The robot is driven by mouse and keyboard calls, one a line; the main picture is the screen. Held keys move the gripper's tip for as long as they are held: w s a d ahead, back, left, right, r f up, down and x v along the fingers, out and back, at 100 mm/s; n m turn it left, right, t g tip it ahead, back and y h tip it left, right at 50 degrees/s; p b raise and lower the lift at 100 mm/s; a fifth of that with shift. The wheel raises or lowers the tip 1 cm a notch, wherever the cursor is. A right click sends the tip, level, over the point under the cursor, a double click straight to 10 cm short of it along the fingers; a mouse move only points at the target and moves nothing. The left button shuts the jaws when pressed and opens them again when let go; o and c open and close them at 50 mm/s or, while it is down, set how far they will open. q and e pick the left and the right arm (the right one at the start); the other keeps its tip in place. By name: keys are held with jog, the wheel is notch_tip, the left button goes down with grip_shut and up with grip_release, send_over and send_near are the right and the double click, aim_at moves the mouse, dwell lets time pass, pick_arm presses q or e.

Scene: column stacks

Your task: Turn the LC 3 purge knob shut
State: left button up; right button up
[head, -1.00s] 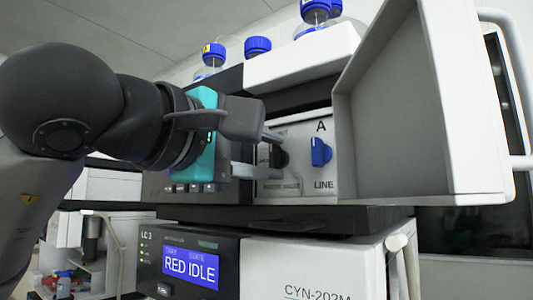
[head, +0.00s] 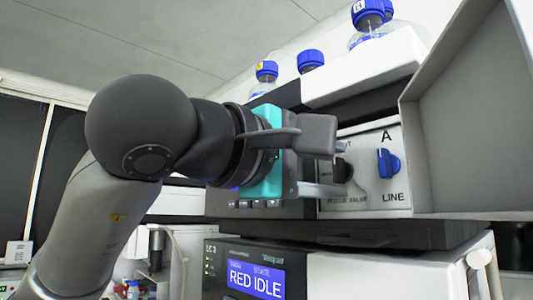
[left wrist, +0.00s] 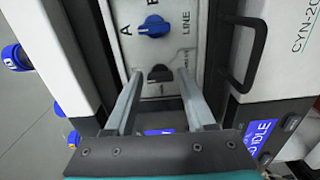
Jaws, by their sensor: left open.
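The black purge knob (left wrist: 159,73) sits on the white valve panel (left wrist: 205,75) of the LC 3 unit. In the left wrist view its pale pointer mark is on the knob face. My left gripper (left wrist: 160,78) is open, with one finger on each side of this knob and visible gaps between. In the head view the left gripper (head: 343,171) reaches in from the left, and its fingers partly hide the knob and its lettering. A blue knob (head: 388,163) sits to the right, with A above it and LINE below.
An open grey-white door (head: 470,130) stands right of the panel. Blue-capped bottles (head: 372,20) stand on top. Below, a display (head: 256,280) reads RED IDLE. A black handle (left wrist: 250,55) shows in the left wrist view.

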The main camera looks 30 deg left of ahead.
pick_arm(q)
jog(key=b+v, duration=0.1)
jog(key=v, duration=1.4)
